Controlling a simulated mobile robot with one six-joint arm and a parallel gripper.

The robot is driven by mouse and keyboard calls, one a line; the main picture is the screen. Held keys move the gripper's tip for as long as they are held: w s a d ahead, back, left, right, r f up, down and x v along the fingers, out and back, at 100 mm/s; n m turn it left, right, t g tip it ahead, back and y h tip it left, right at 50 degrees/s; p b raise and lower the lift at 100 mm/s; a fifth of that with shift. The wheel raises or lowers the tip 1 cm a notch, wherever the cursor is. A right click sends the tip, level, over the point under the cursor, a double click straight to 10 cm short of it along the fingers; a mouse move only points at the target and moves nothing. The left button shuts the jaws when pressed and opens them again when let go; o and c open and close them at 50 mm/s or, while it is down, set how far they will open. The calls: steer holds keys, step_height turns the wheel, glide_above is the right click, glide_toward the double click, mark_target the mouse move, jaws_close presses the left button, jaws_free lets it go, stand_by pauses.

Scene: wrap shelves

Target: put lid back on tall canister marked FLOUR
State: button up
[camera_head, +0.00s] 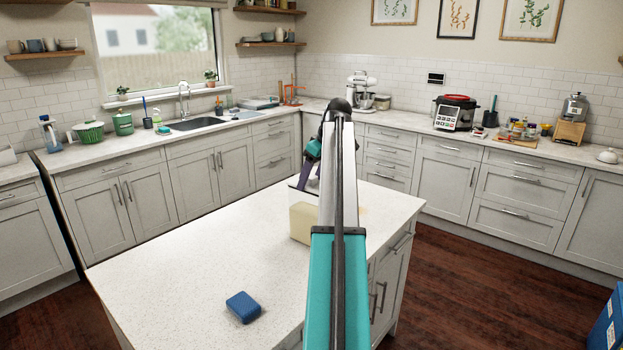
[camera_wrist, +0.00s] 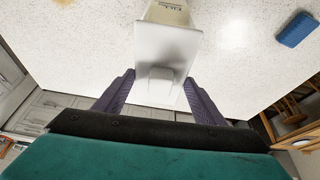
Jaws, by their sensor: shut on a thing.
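A cream canister (camera_head: 302,223) stands on the island, partly hidden behind my arm in the head view. In the head view my gripper (camera_head: 302,187) is just above and behind the canister.
A blue sponge-like block (camera_head: 243,307) lies on the island's near part. The white island top (camera_head: 180,260) is otherwise mostly clear on the left. Counters with a sink (camera_head: 195,124), pots and appliances line the walls, apart from the island.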

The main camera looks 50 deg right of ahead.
steer(key=shift+f, duration=0.2)
stand_by(0.6)
steer(key=o, duration=1.5)
steer(key=shift+o, duration=0.2)
steer(key=shift+r+p, duration=2.1)
steer(key=shift+r, duration=1.4)
steer(key=shift+s, duration=0.1)
